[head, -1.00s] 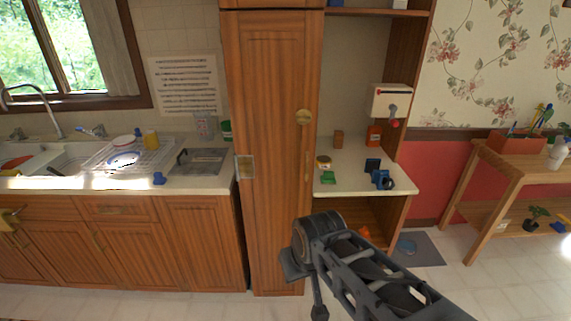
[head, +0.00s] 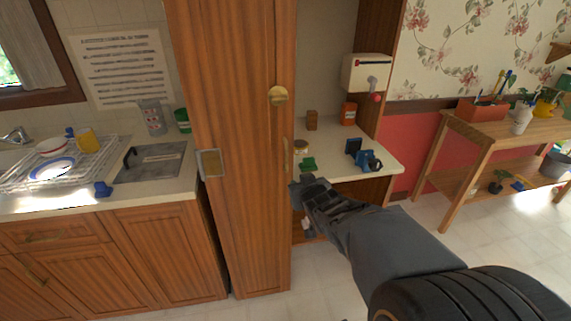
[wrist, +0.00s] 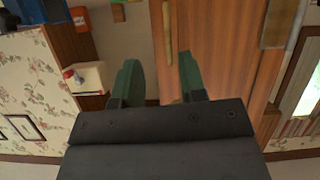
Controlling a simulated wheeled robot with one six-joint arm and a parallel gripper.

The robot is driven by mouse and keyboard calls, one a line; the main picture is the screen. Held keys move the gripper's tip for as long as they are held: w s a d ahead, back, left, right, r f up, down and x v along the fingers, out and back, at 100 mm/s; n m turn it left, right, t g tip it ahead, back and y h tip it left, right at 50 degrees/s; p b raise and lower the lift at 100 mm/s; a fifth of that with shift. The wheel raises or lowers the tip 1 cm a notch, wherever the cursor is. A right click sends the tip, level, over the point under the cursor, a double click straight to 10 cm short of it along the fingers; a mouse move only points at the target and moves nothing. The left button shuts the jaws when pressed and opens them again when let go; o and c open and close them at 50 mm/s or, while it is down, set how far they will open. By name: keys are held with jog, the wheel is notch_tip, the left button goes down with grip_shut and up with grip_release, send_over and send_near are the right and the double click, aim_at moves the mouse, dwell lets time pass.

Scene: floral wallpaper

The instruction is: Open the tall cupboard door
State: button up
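The tall wooden cupboard door (head: 232,120) stands left of centre in the head view and looks shut. A long thin vertical handle (head: 286,155) runs along its right edge. In the wrist view the door (wrist: 222,50) fills the right of centre. The handle (wrist: 168,30) shows beyond the fingertips, roughly between them. My gripper (wrist: 158,60) is open, with two green fingers apart and nothing between them. In the head view my gripper (head: 303,188) is beside the door's right edge, its fingertips unclear.
A shelf counter (head: 350,160) right of the door holds small items, including a blue device (head: 365,155). A white crank box (head: 366,73) is on the wall above. A wooden plant stand (head: 485,130) is at the right; a sink counter (head: 150,190) is at the left.

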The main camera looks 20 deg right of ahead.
aim_at(287, 157)
jog(key=w+t, duration=0.1)
jog(key=w, duration=0.4)
jog(key=w+d+t+y, duration=0.1)
jog(key=w+t, duration=0.1)
jog(key=w, duration=0.3)
jog(key=w+d+n+t+y+b, duration=0.1)
jog(key=w+t, duration=0.1)
jog(key=w, duration=0.3)
jog(key=shift+w+f, duration=0.15)
jog(key=shift+w, duration=0.2)
jog(key=shift+c, duration=0.4)
grip_shut()
